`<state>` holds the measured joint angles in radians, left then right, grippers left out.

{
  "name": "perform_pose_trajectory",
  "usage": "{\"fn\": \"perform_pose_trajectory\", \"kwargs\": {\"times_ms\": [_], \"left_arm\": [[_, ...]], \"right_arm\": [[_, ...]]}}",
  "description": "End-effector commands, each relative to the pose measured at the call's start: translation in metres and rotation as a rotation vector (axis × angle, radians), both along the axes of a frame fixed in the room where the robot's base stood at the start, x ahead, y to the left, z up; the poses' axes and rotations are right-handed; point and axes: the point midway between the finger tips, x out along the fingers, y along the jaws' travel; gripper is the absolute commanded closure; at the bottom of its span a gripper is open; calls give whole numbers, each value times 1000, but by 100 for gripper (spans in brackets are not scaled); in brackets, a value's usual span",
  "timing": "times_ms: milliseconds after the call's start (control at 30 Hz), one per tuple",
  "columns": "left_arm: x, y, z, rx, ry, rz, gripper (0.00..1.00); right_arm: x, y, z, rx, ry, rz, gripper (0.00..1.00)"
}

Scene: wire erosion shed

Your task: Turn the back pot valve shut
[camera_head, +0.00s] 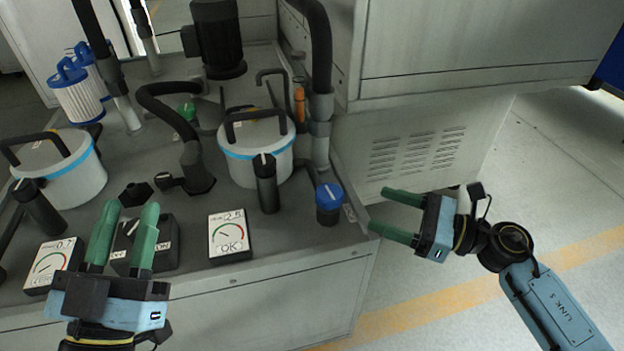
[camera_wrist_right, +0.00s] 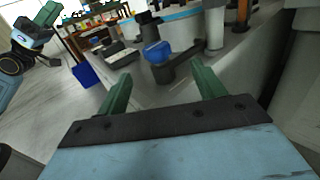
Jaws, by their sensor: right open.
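A blue valve knob (camera_head: 328,195) with a white mark on top stands on a dark body at the bench's right edge, right of the nearer-right white pot (camera_head: 256,158). It also shows in the right wrist view (camera_wrist_right: 158,51), beyond and between the finger tips. A black upright cylinder with a white mark on its top (camera_head: 266,187) stands in front of that pot. I cannot tell which of these is the back pot valve. My right gripper (camera_head: 379,210) is open and empty, right of the blue knob and apart from it. My left gripper (camera_head: 132,207) is open and empty over the front left.
Another white pot (camera_head: 75,180) stands at left with a similar black cylinder (camera_head: 38,208). Gauges reading 2.5 (camera_head: 230,236) and 0.7 (camera_head: 52,268) flank a switch box (camera_head: 165,248). A grey cabinet (camera_head: 470,50) overhangs the back right. Floor at right is clear.

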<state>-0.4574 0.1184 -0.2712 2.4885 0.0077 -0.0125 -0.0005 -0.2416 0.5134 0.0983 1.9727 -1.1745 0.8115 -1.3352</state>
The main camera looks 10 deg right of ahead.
Motion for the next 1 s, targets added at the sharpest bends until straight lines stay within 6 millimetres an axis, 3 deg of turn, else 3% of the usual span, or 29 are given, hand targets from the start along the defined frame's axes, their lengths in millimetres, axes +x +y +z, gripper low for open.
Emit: {"fn": "perform_pose_trajectory", "kwargs": {"times_ms": [233,700,1000], "left_arm": [[-5,1,8,-18,-50,-1,64],[-13,3,18,-57,-186,0,64],[-17,4,22,-69,-228,2,64]], "right_arm": [[10,18,0,-33,-25,22,31],[65,93,-1,-28,-21,19,31],[77,109,-1,-30,-17,18,31]]}}
